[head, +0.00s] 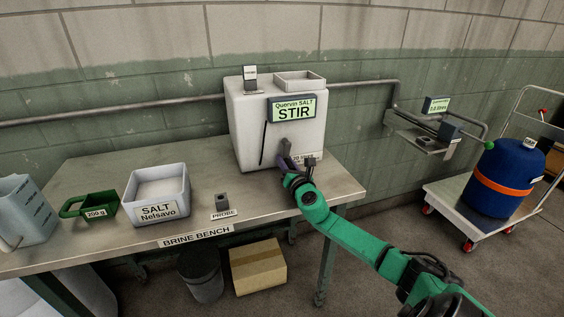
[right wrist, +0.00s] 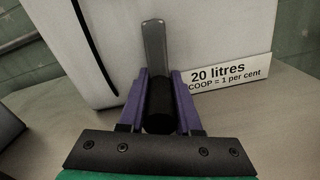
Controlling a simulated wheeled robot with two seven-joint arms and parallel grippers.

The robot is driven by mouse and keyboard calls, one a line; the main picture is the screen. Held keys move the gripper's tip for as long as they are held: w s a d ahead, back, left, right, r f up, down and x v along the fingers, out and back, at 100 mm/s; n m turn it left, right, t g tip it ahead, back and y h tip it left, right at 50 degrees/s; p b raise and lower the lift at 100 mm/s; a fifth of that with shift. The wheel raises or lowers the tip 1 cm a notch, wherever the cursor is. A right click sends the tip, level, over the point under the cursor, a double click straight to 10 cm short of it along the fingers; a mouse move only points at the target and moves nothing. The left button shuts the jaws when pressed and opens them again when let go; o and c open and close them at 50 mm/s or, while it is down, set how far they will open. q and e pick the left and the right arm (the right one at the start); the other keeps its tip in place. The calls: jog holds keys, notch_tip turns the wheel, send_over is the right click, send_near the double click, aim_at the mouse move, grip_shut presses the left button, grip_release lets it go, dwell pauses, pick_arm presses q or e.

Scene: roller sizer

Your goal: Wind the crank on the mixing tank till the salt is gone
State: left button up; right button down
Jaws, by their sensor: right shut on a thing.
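The white mixing tank (head: 250,130) stands at the back of the bench, with a display reading "Quervin SALT STIR" (head: 293,109) on its front. The crank (right wrist: 153,50) is a grey arm with a dark handle low on the tank's front. My right gripper (head: 289,162) is at the lower front of the tank. Its purple fingers (right wrist: 159,100) are shut on the crank's dark handle in the right wrist view, and the grey arm points up from it. The inside of the tank is hidden, so I cannot see the salt in it. My left gripper is not in view.
The bench (head: 110,165) holds a salt tub (head: 158,211), a green scoop (head: 75,209), a jug (head: 28,222) and a probe holder (head: 222,203). A label (right wrist: 228,77) reads "20 litres". A trolley (head: 452,205) carries a blue drum (head: 508,180) at right.

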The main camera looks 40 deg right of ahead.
jog(key=shift+s+d+f+n, duration=0.15)
jog(key=shift+d+n, duration=0.25)
jog(key=shift+n, duration=0.5)
jog(key=c, duration=0.6)
grip_release()
jog(key=shift+s, duration=0.1)
jog(key=p+v, duration=0.1)
jog(key=v, duration=1.3)
jog(key=shift+s+a+p, duration=0.1)
jog(key=shift+s+p, duration=0.1)
jog(key=shift+p, duration=0.15)
